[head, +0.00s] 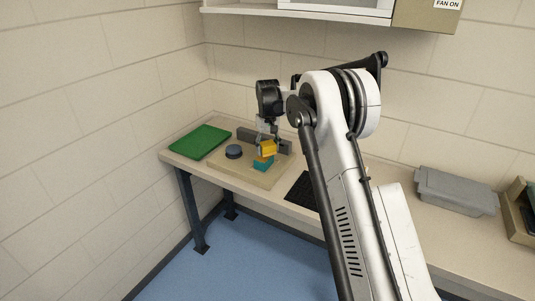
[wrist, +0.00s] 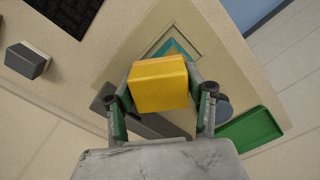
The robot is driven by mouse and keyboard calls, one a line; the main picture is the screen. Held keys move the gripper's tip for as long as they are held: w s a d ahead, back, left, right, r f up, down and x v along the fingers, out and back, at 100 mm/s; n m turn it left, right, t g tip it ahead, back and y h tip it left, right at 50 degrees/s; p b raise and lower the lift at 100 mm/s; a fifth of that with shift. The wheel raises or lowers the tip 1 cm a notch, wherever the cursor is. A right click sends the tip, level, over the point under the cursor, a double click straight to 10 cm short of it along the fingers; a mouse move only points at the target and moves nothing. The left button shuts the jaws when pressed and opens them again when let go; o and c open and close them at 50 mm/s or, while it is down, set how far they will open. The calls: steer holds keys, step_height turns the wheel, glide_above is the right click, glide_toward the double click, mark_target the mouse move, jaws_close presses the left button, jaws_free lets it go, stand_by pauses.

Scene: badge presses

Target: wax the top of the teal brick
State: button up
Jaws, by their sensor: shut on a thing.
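My gripper (head: 265,142) is shut on a yellow block (head: 268,147), with a finger at each side of it in the wrist view (wrist: 162,98). The yellow block (wrist: 158,83) fills the middle of that view. The teal brick (head: 263,163) lies on a beige board (head: 224,170), just below the yellow block in the head view. In the wrist view only a teal corner (wrist: 176,48) shows past the block's far edge; the rest is hidden. I cannot tell whether the yellow block touches the brick's top.
A grey bar (head: 250,137) stands along the back of the board, with a dark round puck (head: 234,152) to the left. A green mat (head: 200,142) lies further left. A black mat (head: 302,190) and a grey case (head: 455,190) lie to the right. A small grey block (wrist: 27,60) shows in the wrist view.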

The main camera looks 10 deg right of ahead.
steer(key=shift+r+p, duration=0.8)
steer(key=shift+r, duration=1.9)
